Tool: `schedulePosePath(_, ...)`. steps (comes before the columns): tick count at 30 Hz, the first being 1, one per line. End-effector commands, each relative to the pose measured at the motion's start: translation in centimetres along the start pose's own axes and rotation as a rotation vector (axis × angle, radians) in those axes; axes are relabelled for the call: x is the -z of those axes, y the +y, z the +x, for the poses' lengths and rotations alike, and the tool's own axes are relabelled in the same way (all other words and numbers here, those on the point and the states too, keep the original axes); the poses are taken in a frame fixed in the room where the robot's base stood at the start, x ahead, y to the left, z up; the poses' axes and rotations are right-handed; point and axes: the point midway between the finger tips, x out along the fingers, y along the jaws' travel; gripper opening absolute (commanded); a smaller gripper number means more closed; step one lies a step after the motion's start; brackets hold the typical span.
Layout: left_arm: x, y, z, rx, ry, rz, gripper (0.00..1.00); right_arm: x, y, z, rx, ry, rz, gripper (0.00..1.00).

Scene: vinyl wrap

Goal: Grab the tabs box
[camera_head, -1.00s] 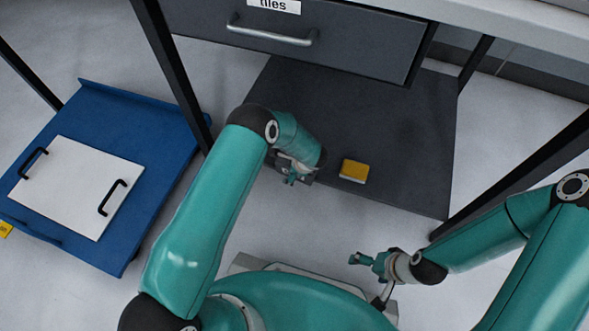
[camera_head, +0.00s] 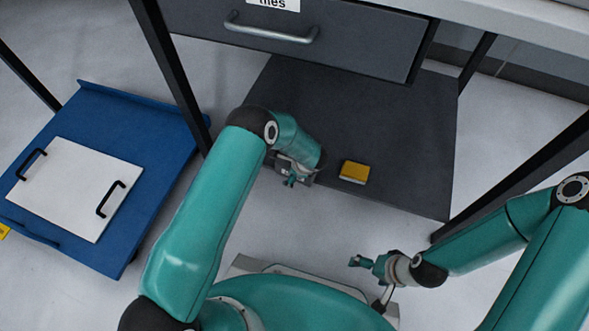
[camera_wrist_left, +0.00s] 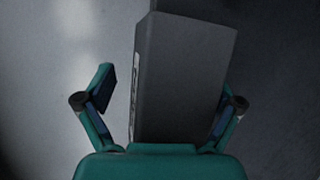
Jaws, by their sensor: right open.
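A dark grey box (camera_wrist_left: 185,75) stands between the fingers of my left gripper (camera_wrist_left: 170,75) in the left wrist view. A pale label on its left side is too dark and slanted to read. The left fingers are spread, with a clear gap between the left finger and the box; I cannot tell whether the right finger touches it. In the head view my left gripper (camera_head: 292,179) is low at the shelf's front left edge, mostly hidden by its own arm. My right gripper (camera_head: 358,262) is open and empty above the floor.
A yellow box (camera_head: 354,172) sits on the dark lower shelf (camera_head: 400,130), right of my left gripper. A grey drawer (camera_head: 350,45) is above, between dark table legs. A blue cart (camera_head: 160,135) with a white handled panel (camera_head: 75,185) stands left. The shelf's right half is clear.

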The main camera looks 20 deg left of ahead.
Motion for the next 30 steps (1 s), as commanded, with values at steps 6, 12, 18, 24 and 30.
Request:
schedulePosePath(6,0.02,0.05,0.03,-0.001,0.000,0.000,0.92,0.00,0.02,0.07,0.000,0.000,0.000,0.92)
schedulePosePath(12,0.01,0.05,0.04,-0.001,0.000,0.000,0.79,0.00,0.02,0.07,0.000,0.000,0.000,0.92)
schedulePosePath(18,0.03,0.16,0.10,-0.003,0.000,0.001,0.45,0.00,0.03,0.08,0.000,0.000,0.000,0.92)
schedulePosePath(24,0.06,0.20,0.15,-0.003,0.001,0.002,0.32,0.00,0.03,0.09,0.000,0.000,0.000,0.92)
schedulePosePath(30,0.09,0.27,0.21,-0.005,0.001,0.002,0.32,0.00,0.03,0.09,0.000,0.000,0.000,0.92)
